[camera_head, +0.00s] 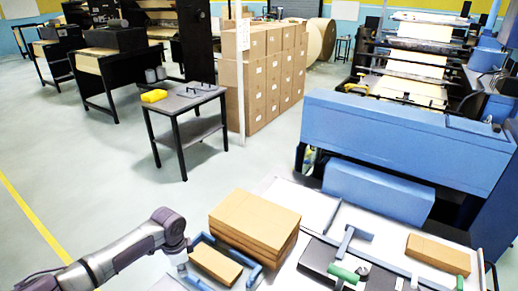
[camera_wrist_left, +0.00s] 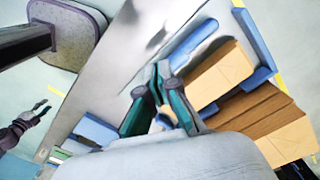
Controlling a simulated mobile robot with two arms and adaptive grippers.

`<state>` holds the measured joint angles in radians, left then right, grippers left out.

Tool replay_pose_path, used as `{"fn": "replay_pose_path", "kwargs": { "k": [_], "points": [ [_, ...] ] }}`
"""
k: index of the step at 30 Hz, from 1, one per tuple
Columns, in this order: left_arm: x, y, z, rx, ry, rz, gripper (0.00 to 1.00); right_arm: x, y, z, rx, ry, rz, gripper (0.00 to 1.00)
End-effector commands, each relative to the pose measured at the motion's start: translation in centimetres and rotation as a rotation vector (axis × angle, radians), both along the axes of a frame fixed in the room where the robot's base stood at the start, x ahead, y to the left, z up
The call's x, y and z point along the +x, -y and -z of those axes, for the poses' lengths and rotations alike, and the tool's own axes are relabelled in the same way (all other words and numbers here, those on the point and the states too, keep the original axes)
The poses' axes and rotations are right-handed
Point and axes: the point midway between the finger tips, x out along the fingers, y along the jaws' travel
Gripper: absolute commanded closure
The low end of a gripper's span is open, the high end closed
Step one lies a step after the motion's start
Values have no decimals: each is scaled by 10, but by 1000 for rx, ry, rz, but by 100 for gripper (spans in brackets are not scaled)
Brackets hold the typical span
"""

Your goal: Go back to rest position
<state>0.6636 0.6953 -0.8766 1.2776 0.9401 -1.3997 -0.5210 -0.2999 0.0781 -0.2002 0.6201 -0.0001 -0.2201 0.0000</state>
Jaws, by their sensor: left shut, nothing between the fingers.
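My left gripper (camera_wrist_left: 160,72) shows in the left wrist view with its green-and-dark fingers together and nothing between them. It is beside the blue-framed holder with a flat brown block (camera_head: 215,263) in it; I cannot tell the exact gap. In the head view my left arm reaches in from the lower left, and its fingers are hard to make out. My right gripper (camera_wrist_left: 40,107) is small at the left edge of the left wrist view, its fingers apart and empty, away from the table objects.
A stack of brown kraft sheets (camera_head: 256,222) stands on the worktable behind the holder. Another brown block (camera_head: 438,254) lies at the right. A blue machine (camera_head: 405,140) stands behind the table. A small dark table (camera_head: 185,104) stands at the back left; the floor between is clear.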

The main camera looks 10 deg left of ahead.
Motion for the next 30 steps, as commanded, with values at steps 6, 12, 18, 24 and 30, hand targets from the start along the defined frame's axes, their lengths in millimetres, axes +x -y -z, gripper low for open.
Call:
{"fn": "replay_pose_path", "kwargs": {
  "k": [6, 12, 18, 24, 30],
  "points": [
    [-46, 77, 26, -65, 4, 54, 100, 0, 0, 0, 0, 0, 0, 60],
    [-126, 171, 22, -186, 87, -23, 100, 0, 0, 0, 0, 1, 0, 60],
    [-180, 185, -9, -237, 174, -256, 100, 0, 0, 0, 0, 1, 0, 60],
    [-212, 166, -32, -222, 224, -448, 100, 0, 1, 0, -1, 0, 0, 60],
    [-239, 142, -50, -185, 259, -607, 100, 0, 1, 0, -1, 0, 0, 60]
  ]
}}
